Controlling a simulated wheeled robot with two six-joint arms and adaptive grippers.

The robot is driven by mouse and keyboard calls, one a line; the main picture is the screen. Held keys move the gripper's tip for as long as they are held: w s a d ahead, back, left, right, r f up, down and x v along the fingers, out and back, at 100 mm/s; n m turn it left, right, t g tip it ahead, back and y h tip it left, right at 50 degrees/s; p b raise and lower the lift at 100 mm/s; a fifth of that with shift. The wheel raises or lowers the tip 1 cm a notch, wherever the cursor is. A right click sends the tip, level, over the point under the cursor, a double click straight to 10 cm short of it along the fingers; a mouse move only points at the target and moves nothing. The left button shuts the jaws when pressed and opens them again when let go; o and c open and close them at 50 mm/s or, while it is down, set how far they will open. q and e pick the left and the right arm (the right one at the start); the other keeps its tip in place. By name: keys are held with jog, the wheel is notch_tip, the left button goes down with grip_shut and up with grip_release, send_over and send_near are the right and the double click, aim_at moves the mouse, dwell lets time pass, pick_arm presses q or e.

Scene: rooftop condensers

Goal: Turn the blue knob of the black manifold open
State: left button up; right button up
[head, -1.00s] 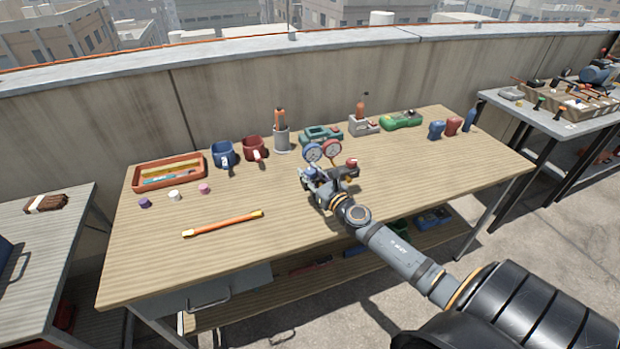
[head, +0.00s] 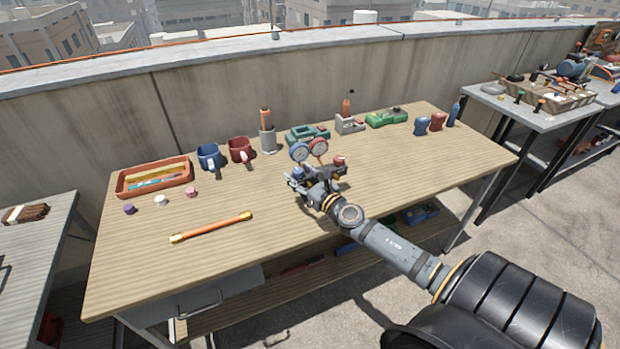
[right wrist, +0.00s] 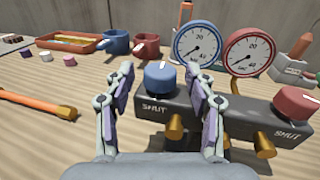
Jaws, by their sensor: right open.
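The black manifold (right wrist: 236,118) stands on the wooden workbench with a blue gauge (right wrist: 197,43) and a red gauge (right wrist: 249,51) above it. Its blue knob (right wrist: 161,80) sits on the left end, with a white mark on top and the word SHUT on the body below. The red knob (right wrist: 297,103) is on the right end, also above a SHUT label. My right gripper (right wrist: 160,85) is open, its fingers on either side of the blue knob, with gaps visible. In the head view my right gripper (head: 308,184) partly hides the manifold. My left gripper is not in view.
An orange-handled rod (head: 211,228) lies on the bench (head: 280,230) at front left. Behind are an orange tray (head: 119,189), a blue mug (head: 208,157), a red mug (head: 240,149) and green boxes. Brass fittings (right wrist: 175,127) stick out below the manifold.

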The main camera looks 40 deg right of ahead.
jog(key=s, duration=1.1)
